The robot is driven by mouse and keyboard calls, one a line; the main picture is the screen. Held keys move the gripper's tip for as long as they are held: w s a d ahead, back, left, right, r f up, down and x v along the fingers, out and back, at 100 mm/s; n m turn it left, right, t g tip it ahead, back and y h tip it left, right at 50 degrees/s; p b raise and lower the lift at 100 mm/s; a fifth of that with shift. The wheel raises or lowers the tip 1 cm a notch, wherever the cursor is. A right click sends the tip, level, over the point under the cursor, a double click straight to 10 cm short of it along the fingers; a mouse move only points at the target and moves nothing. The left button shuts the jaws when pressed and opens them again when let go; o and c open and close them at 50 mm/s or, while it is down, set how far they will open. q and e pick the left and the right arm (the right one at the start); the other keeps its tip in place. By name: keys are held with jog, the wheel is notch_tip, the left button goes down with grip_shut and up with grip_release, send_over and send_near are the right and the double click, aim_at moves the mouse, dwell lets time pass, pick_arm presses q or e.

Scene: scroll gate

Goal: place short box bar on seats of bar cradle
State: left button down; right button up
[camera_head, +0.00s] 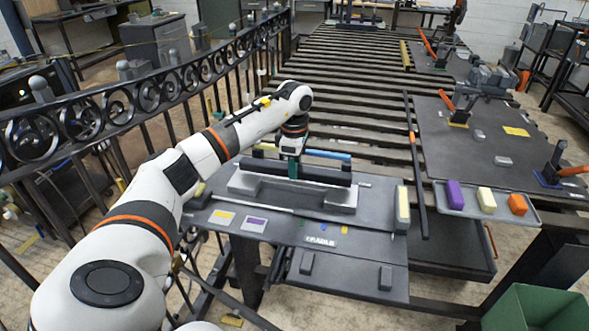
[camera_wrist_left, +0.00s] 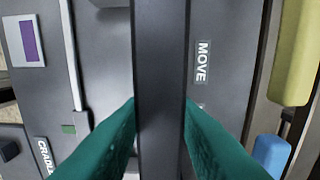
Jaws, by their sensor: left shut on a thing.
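The short box bar (camera_head: 325,174) is a long dark bar, roughly level, at the back of the light grey bar cradle (camera_head: 342,209) in the head view. My left gripper (camera_head: 293,170) is shut on it near its middle, pointing down. In the left wrist view the bar (camera_wrist_left: 160,60) runs straight up the picture between the teal fingers (camera_wrist_left: 160,112). The cradle's raised end seats are partly hidden by the bar and arm, and I cannot tell whether the bar touches them. My right gripper is not in view.
A blue bar (camera_head: 328,154) lies behind the dark bar. A pale yellow block (camera_head: 402,206) stands at the plate's right edge. A tray (camera_head: 470,213) holds purple, cream and orange blocks. An ornate black railing (camera_head: 130,105) runs along the left.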

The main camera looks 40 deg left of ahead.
pick_arm(q)
jog(key=shift+a+f, duration=0.1)
jog(key=shift+f, duration=0.5)
jog(key=c, duration=1.1)
grip_release()
jog(key=shift+f, duration=0.1)
notch_tip(320, 180, up, 12)
jog(key=shift+r+b, duration=0.15)
jog(key=shift+b, duration=0.25)
